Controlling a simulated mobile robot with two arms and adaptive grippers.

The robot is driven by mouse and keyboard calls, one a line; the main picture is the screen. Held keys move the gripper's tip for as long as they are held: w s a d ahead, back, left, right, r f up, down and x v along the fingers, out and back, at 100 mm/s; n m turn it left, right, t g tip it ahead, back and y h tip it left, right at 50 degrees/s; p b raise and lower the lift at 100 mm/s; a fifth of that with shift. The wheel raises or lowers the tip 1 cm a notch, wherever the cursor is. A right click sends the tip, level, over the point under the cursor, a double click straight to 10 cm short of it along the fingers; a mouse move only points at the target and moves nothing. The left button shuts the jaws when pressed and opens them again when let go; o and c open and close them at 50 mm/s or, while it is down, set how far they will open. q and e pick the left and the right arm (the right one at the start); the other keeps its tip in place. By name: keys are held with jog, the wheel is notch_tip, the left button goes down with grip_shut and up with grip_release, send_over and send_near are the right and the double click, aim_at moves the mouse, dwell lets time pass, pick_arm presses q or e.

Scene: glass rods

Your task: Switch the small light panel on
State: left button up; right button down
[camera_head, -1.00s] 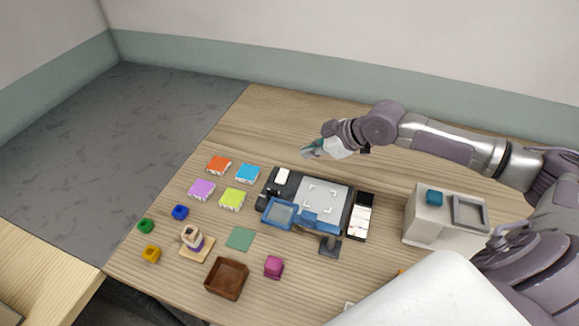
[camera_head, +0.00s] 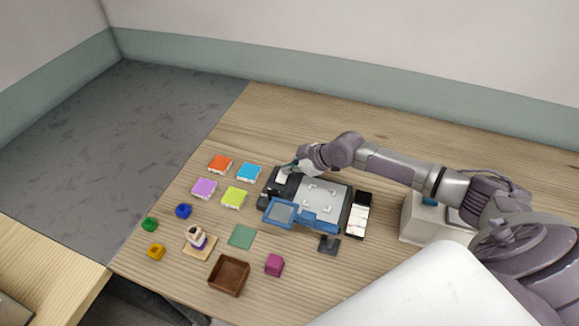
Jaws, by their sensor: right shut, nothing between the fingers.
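A dark device (camera_head: 337,223) lies near the middle of the table. It carries a flat grey panel (camera_head: 318,189) with white corner marks; the panel looks unlit. A small white part (camera_head: 281,179), perhaps a switch, sits at the device's far left corner. My right gripper (camera_head: 290,167) is shut and empty, right at this white part. I cannot tell whether its tips touch it. A blue-framed lens (camera_head: 281,212) stands over the near left part of the device. My left gripper is not in view.
Orange (camera_head: 220,163), light blue (camera_head: 249,172), purple (camera_head: 204,188) and lime (camera_head: 234,197) boxes lie left of the device. A box of white slides (camera_head: 358,216) stands close on its right, with a beige machine (camera_head: 421,222) beyond. A brown tray (camera_head: 229,275) lies in front.

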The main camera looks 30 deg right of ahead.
jog(key=shift+d+f+b, duration=0.1)
jog(key=shift+f+b, duration=0.3)
jog(key=shift+b, duration=0.25)
jog(key=shift+r, duration=0.25)
jog(key=shift+p, duration=0.35)
jog(key=shift+s+a+r+p, duration=0.1)
jog(key=shift+s+a+p, duration=0.3)
jog(key=shift+p, duration=0.25)
jog(key=shift+s+a, duration=0.1)
jog(key=shift+a, duration=0.15)
jog(key=shift+r, duration=0.1)
